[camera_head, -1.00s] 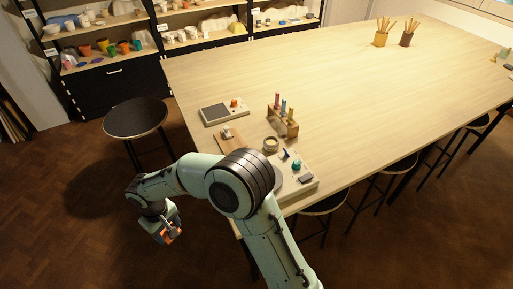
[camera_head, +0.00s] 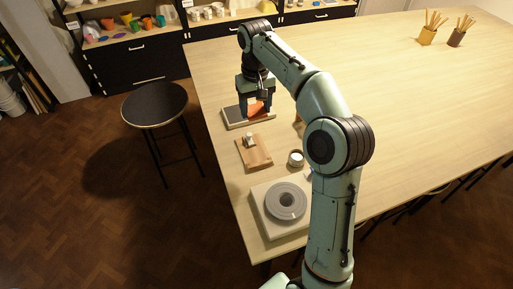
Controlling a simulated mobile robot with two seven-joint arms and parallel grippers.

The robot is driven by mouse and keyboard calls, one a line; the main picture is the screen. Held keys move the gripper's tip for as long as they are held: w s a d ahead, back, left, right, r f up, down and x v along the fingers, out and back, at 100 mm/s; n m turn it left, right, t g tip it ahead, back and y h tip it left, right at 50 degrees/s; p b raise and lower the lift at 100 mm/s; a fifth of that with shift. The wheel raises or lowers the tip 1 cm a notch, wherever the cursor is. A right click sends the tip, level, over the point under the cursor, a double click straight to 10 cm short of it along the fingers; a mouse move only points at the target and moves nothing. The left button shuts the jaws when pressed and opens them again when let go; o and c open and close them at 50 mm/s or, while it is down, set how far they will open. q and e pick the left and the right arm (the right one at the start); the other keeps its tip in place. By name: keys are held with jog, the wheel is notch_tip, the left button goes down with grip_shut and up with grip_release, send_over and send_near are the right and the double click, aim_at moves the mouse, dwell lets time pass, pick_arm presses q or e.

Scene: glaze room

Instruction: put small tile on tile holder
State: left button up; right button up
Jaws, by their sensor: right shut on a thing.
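My right gripper (camera_head: 256,92) points down over the far-left part of the table, above a pale tray with a dark panel (camera_head: 234,115). It is shut on a small orange tile (camera_head: 257,107), which shows between and below its fingers. The tile overlaps the tray's right part in the picture; I cannot tell whether it touches it. I cannot tell for sure which piece is the tile holder. My left gripper is not in view.
A wooden board (camera_head: 255,157) with a small pale piece, a small round jar (camera_head: 296,158) and a pale base with a grey ring (camera_head: 262,218) line the table's left edge. My right arm hides the rack. A black stool (camera_head: 154,104) stands left.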

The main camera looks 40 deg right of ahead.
jog(key=b, duration=0.3)
send_near(256, 156)
jog(key=shift+f, duration=0.45)
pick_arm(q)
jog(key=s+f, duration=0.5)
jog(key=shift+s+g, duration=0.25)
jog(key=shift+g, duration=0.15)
pick_arm(e)
jog(key=shift+f, duration=2.75)
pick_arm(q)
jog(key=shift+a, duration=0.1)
pick_arm(e)
jog(key=shift+f, duration=0.1)
jog(key=o, duration=1.1)
jog(key=shift+f, duration=0.1)
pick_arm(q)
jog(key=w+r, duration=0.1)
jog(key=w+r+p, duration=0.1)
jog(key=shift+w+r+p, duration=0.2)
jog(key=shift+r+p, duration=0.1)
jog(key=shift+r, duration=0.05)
pick_arm(e)
notch_tip(256, 156, up, 12)
jog(key=shift+r, duration=0.2)
